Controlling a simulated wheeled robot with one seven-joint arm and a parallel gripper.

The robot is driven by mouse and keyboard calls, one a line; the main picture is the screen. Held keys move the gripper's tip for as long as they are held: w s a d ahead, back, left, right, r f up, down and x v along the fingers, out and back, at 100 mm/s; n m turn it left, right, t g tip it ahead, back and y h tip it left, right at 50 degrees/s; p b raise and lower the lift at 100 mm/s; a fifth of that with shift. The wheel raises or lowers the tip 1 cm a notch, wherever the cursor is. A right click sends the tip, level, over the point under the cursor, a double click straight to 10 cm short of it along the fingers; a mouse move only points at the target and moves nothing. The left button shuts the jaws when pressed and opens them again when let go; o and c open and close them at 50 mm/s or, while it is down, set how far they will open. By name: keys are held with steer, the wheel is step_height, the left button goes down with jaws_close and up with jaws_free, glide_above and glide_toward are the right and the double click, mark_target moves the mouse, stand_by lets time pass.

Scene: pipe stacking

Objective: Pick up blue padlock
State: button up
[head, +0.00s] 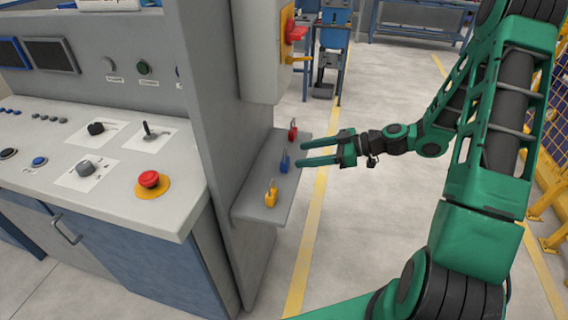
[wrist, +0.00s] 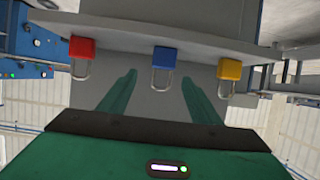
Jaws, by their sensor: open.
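The blue padlock (head: 284,161) stands on a small grey shelf (head: 257,205) on the side of the control console, between a red padlock (head: 293,130) and a yellow padlock (head: 271,193). My gripper (head: 301,154) is open, its two green fingers pointing left toward the blue padlock. In the wrist view the picture looks upside down; the blue padlock (wrist: 163,59) hangs below the shelf edge in that picture, between the lines of my open fingers (wrist: 160,85). The red padlock (wrist: 82,58) and yellow padlock (wrist: 229,70) lie outside the fingers. Nothing is held.
The console (head: 90,165) with a red emergency button (head: 149,180) stands at left. A grey and yellow box (head: 264,50) with a red switch is above the shelf's far end. A yellow fence (head: 550,130) is at right. The floor right of the shelf is clear.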

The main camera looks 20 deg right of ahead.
mark_target(286, 159)
steer(key=x, duration=0.2)
steer(key=shift+w+a+f, duration=0.1)
steer(key=shift+a+f, duration=0.1)
steer(key=shift+a, duration=0.15)
steer(key=shift+f+x, duration=0.1)
steer(key=shift+x, duration=1.2)
steer(key=shift+f+x, duration=0.15)
steer(key=shift+x, duration=1.15)
steer(key=c, duration=1.2)
steer(key=shift+r, duration=0.2)
